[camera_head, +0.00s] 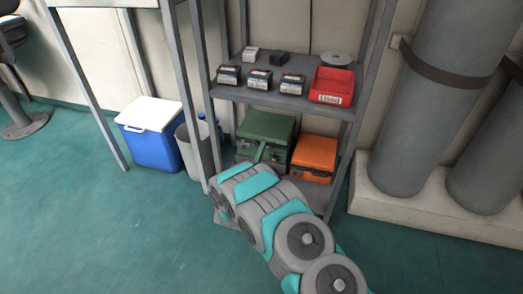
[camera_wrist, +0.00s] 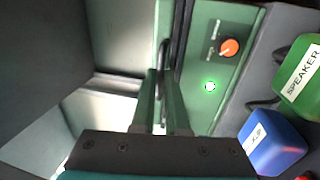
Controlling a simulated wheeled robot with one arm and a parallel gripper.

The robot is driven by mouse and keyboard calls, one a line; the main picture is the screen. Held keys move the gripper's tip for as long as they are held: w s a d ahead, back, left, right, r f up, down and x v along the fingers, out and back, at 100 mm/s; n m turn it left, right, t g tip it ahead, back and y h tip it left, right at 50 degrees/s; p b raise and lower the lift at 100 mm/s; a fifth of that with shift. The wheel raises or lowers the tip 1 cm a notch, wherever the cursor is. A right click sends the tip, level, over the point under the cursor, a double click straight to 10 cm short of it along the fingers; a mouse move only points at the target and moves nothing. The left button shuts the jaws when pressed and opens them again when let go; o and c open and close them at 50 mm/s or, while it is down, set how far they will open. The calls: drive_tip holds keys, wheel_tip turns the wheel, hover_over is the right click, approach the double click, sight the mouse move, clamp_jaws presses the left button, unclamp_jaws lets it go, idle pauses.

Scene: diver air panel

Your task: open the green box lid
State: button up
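The green box (camera_head: 267,127) stands on the lower shelf, left of an orange box. Its upper green face shows; my arm hides part of its front. A green panel (camera_wrist: 226,76) with an orange knob (camera_wrist: 229,47) and a small bright light is right of the fingers.
The orange box (camera_head: 314,156) is close on the right. A red bin (camera_head: 332,85) and several small boxes are on the shelf above. Shelf posts flank the space. A grey bin (camera_head: 197,153) and a blue cooler (camera_head: 150,146) stand left. A green SPEAKER-labelled block (camera_wrist: 299,80) and a blue block (camera_wrist: 272,143) show in the wrist view.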

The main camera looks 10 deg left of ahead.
clamp_jaws()
idle(0.9)
drive_tip(key=shift+r+g+p, duration=0.3)
drive_tip(key=shift+r+p, duration=0.35)
drive_tip(key=shift+r, duration=0.2)
drive_tip(key=w+r+g+p, duration=0.2)
drive_tip(key=w+r+p, duration=0.1)
drive_tip(key=r+p, duration=0.4)
drive_tip(key=w+r+g+p, duration=0.2)
drive_tip(key=w+r+p, duration=0.2)
drive_tip(key=r+p, duration=0.3)
drive_tip(key=shift+w+d+p, duration=0.3)
drive_tip(key=shift+p, duration=0.3)
